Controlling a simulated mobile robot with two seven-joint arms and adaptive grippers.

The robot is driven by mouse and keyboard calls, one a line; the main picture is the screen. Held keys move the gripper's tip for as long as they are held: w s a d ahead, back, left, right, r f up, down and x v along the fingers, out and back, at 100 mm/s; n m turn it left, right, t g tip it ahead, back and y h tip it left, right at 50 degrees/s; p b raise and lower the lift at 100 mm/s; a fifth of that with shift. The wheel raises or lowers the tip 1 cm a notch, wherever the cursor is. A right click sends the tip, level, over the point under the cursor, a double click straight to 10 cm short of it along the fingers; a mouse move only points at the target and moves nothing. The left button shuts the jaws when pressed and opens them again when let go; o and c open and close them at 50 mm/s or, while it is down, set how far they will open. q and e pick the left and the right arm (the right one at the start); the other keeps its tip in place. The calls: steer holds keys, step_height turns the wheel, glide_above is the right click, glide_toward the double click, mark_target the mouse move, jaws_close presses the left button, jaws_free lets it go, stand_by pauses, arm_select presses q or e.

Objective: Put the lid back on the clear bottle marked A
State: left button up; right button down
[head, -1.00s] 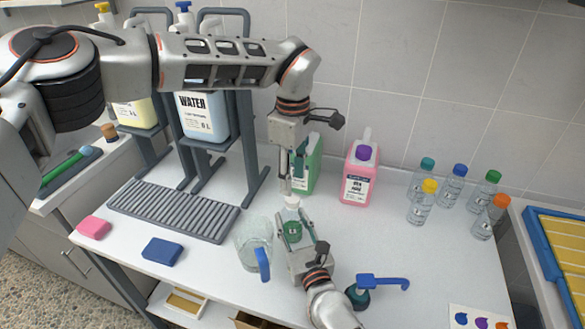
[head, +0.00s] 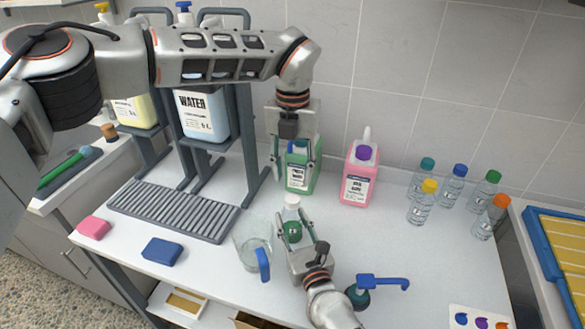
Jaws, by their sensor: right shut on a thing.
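My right gripper (head: 296,236) is shut on a small bottle (head: 292,211) with a whitish upper part and green lower part, upright on or just above the table. I cannot read a letter A on it. My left gripper (head: 294,176) is open above and behind this bottle, its fingers pointing down and apart, in front of the green jug (head: 302,178). I see nothing clearly held between them. Several clear bottles stand at the right, including a yellow-capped one (head: 420,208) and an orange-capped one (head: 489,220). I cannot pick out a loose lid.
A clear pitcher (head: 253,249) with a blue handle stands left of my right gripper. A pink jug (head: 358,182) stands behind. A ribbed grey rack (head: 173,211) and sponges are left. The table's right middle is clear.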

mark_target(292, 198)
arm_select(q)
steer(key=n, duration=0.3)
steer(key=shift+r+n, duration=0.1)
steer(key=shift+n, duration=0.2)
steer(key=n, duration=0.4)
steer(key=shift+r+n, duration=0.2)
steer(key=shift+n, duration=0.1)
steer(key=shift+f, duration=0.15)
steer(key=shift+f, duration=3.9)
jaws_close()
